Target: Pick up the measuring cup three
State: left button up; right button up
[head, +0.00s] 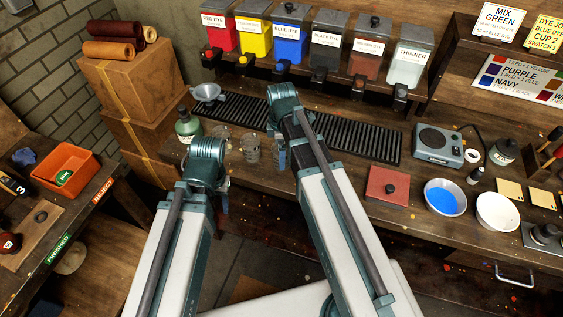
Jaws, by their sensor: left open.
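Clear glass measuring cups stand in a row on the workbench: one at the left (221,138) and one in the middle (251,149). My left gripper (223,200) points down in front of the bench edge, below and apart from the cups. It is open, and I see nothing in it.

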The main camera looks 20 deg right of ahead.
notch_tip(320, 180, down, 3)
jog(key=shift+r+b, duration=0.1)
jog(key=shift+b, duration=0.85)
pick_arm(q)
notch_tip(320, 180, down, 3)
jog(key=shift+r, duration=0.1)
pick_arm(e)
jog(key=c, duration=1.3)
